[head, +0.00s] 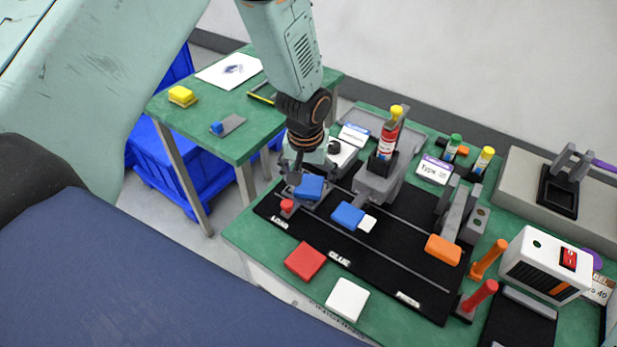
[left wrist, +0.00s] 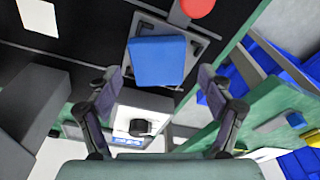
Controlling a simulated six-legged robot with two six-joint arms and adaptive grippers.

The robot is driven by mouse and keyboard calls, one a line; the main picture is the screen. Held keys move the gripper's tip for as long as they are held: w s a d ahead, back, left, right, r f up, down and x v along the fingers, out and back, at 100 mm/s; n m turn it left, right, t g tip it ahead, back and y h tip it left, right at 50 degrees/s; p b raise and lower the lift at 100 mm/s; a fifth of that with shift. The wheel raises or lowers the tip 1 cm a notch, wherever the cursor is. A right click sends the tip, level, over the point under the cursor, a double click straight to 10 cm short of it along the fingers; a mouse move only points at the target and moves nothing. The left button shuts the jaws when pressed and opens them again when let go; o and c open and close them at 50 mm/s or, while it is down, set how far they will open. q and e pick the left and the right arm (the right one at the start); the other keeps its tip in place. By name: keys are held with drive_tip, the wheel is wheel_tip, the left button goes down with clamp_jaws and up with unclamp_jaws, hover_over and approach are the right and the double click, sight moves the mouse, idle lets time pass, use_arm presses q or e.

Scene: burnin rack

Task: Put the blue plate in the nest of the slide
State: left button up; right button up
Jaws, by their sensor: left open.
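A blue plate (head: 309,187) lies at the LOAD end of the black track, beside a red knob (head: 287,205). In the left wrist view the blue plate (left wrist: 157,61) rests over the grey slide (left wrist: 198,47), turned a little against its edges. The plate covers most of the nest, and I cannot tell whether it is fully seated. My left gripper (head: 307,171) is just above and behind the plate. In the left wrist view its fingers (left wrist: 163,88) are spread, with no plate between them. My right gripper is not in view.
A grey stand with a red bottle (head: 387,140) rises close to the right. A side table (head: 215,140) stands left.

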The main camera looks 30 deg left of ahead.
sight(307, 190)
use_arm(q)
wheel_tip(307, 190, up, 11)
drive_tip(key=s+p, duration=0.1)
drive_tip(key=shift+s+f, duration=0.15)
drive_tip(key=shift+s, duration=0.15)
drive_tip(key=shift+d, duration=0.15)
idle(0.4)
idle(0.3)
